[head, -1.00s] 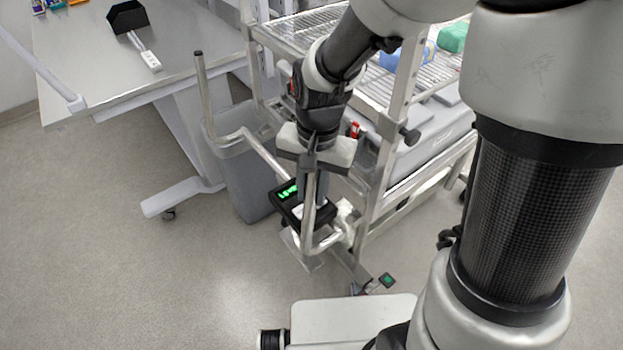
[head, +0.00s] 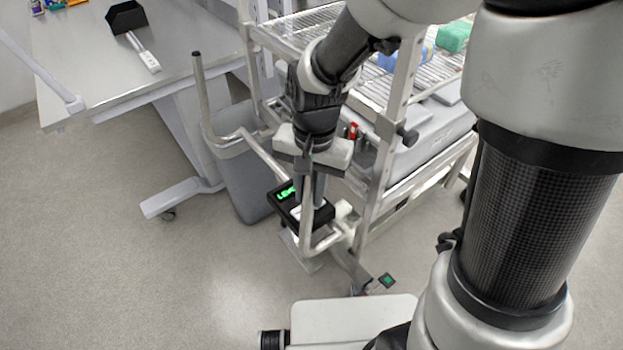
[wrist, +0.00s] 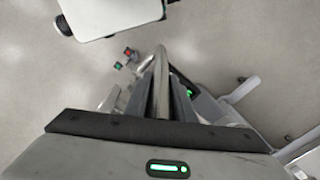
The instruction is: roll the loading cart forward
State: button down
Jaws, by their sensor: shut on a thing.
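The loading cart (head: 383,165) is a metal frame with wire shelves, at the upper middle of the head view. Its tubular handle (head: 198,85) sticks out toward me, with one upright post at left and one at right. My gripper (head: 309,190) points down and is shut on the right upright post of the handle. In the wrist view my gripper (wrist: 165,100) has its fingers on either side of the metal tube (wrist: 160,62). A small black display (head: 284,194) with green digits sits behind the handle, partly hidden by my gripper.
A grey bin (head: 245,180) stands left of the cart. A steel table (head: 90,75) with a wheeled foot (head: 175,198) is further left. Blue (head: 400,58) and green (head: 453,38) items lie on the cart's top shelf. A pedal with a green mark (head: 387,280) is low down. Floor at lower left is clear.

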jog(key=s+a, duration=0.1)
jog(key=a, duration=0.1)
jog(key=s+a, duration=0.1)
jog(key=shift+s+a+r, duration=0.1)
jog(key=shift+s+a, duration=0.2)
jog(key=shift+a, duration=0.1)
jog(key=c, duration=1.9)
grip_release()
jog(key=o, duration=0.3)
jog(key=shift+w+d, duration=0.15)
jog(key=shift+w, duration=0.05)
jog(key=shift+o, duration=0.4)
jog(key=shift+w+d, duration=0.15)
jog(key=shift+d, duration=0.1)
jog(key=shift+a, duration=0.1)
notch_tip(320, 180, up, 17)
jog(key=p, duration=0.1)
jog(key=shift+s+d+r, duration=0.15)
jog(key=shift+s+d, duration=0.1)
jog(key=shift+d, duration=0.2)
